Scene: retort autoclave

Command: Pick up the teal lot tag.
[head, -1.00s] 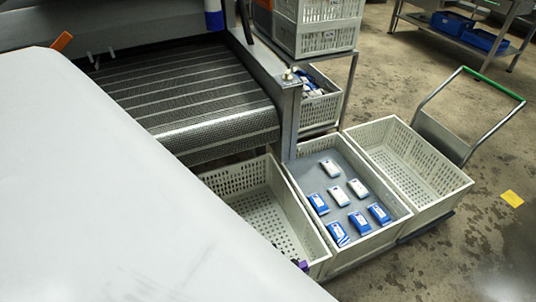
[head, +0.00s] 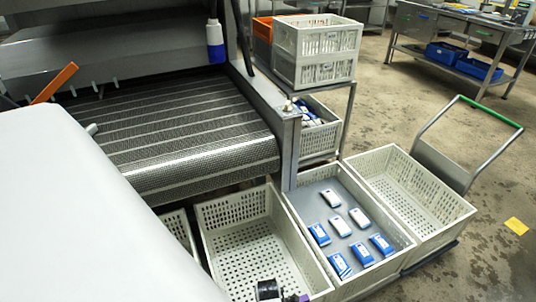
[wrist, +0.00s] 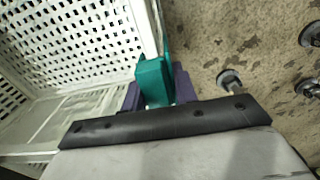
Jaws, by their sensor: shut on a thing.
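The teal lot tag (wrist: 152,82) shows in the wrist view between the purple fingers of my gripper (wrist: 158,92). The fingers are shut on it. The tag lies against the upper edge of a white crate wall (wrist: 150,28); I cannot tell whether it still touches the crate. In the head view my gripper (head: 285,296) is partly cut off at the bottom edge, by the front of an empty white crate (head: 318,272). The tag cannot be made out in that view.
A crate with a grey liner (head: 308,207) holds several blue and white packs. An empty crate (head: 440,225) stands to its right on a trolley with a green-topped handle (head: 490,110). A mesh conveyor (head: 190,120) is behind. A yellow floor marker (head: 516,226) lies at right.

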